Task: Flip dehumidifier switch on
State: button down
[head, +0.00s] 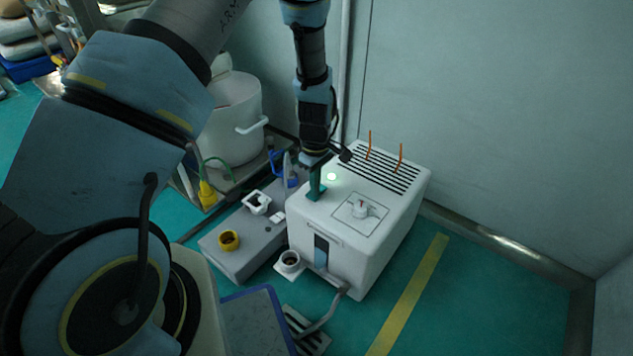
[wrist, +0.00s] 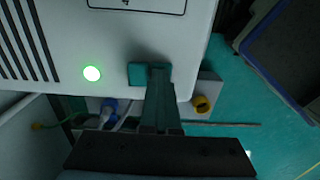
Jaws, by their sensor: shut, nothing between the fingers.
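The dehumidifier (head: 385,245) is a white box with a slotted top, standing on the floor right of centre in the head view. Its white top also shows in the wrist view (wrist: 120,40). A round green light (head: 332,176) glows on its top, and it is bright in the wrist view (wrist: 92,73). My gripper (head: 316,188) is shut and points down at the top's left edge, beside the light. In the wrist view its fingers (wrist: 160,100) reach a small teal block (wrist: 137,74) at that edge. I cannot tell whether this is the switch or a fingertip; the fingers hide the contact.
A grey unit with a yellow ring (head: 229,240) stands to the left. A white pot (head: 230,120) is behind it. The floor at the right is clear.

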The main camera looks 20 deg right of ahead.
jog(key=shift+s+a+f, duration=0.1)
jog(key=shift+s+f, duration=0.05)
jog(key=shift+f, duration=0.25)
jog(key=shift+w+d+r, duration=0.1)
jog(key=shift+w+d, duration=0.3)
jog(key=shift+d, duration=0.55)
jog(key=shift+r+p, duration=0.35)
jog(key=shift+p, duration=0.2)
notch_tip(320, 180, up, 14)
jog(key=a+p, duration=0.1)
jog(key=p, duration=0.5)
jog(key=shift+s+a, duration=0.15)
